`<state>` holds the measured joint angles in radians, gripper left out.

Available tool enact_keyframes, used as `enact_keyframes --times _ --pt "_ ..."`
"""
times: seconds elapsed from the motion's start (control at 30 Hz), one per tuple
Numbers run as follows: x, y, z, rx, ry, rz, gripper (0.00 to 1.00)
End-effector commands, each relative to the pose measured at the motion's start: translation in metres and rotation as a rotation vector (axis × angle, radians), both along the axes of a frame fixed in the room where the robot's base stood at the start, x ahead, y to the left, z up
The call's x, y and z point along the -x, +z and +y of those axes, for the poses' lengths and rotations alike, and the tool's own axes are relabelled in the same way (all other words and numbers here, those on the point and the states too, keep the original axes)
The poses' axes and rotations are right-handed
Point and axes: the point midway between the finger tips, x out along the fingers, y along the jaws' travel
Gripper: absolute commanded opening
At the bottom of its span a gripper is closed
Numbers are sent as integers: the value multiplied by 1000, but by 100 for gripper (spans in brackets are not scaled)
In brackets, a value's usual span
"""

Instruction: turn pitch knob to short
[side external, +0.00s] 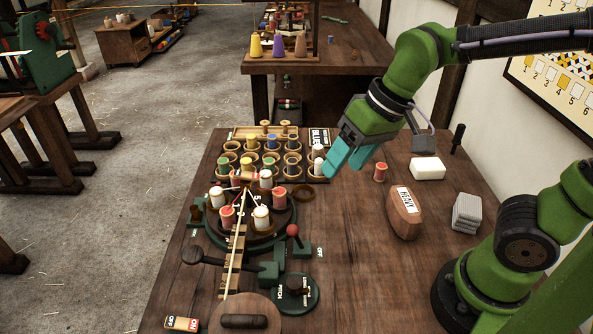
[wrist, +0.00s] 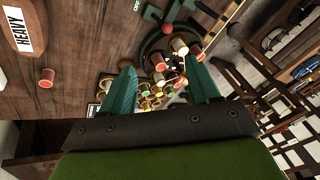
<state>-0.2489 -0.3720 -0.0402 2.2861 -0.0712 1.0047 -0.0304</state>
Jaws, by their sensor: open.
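The pitch knob (side external: 298,290) is a dark handle on a round green base near the front of the table in the side view. The base carries a "PITCH" label at its left. Other small lettering is hard to read, so I cannot tell which mark the knob points to. My gripper (side external: 349,164) is open and empty, well above and behind the knob, near the right edge of the spool rack. The wrist view also shows the two teal fingers apart (wrist: 160,68), with nothing held between them. I cannot make out the pitch knob in the wrist view.
A red-balled lever (side external: 292,230) and a black-knobbed crank (side external: 192,255) stand behind the pitch knob. A round spool carrier (side external: 262,236) and spool rack (side external: 310,172) lie beyond. A brown "HEAVY" weight (side external: 404,213) sits right. Bare tabletop (side external: 350,265) lies right of the knob.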

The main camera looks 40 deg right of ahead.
Motion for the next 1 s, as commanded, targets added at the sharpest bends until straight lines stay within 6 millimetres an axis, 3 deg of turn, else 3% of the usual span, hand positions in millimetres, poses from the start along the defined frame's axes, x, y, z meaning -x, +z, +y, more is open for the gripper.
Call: enact_keyframes --times 0.3,0.57,0.77,1.0 --pt "-48 -34 87 201 335 341 61" --pt "-64 -61 151 383 521 571 61" --pt "-63 -39 158 383 542 634 61" --pt "-51 -57 155 376 559 657 61"
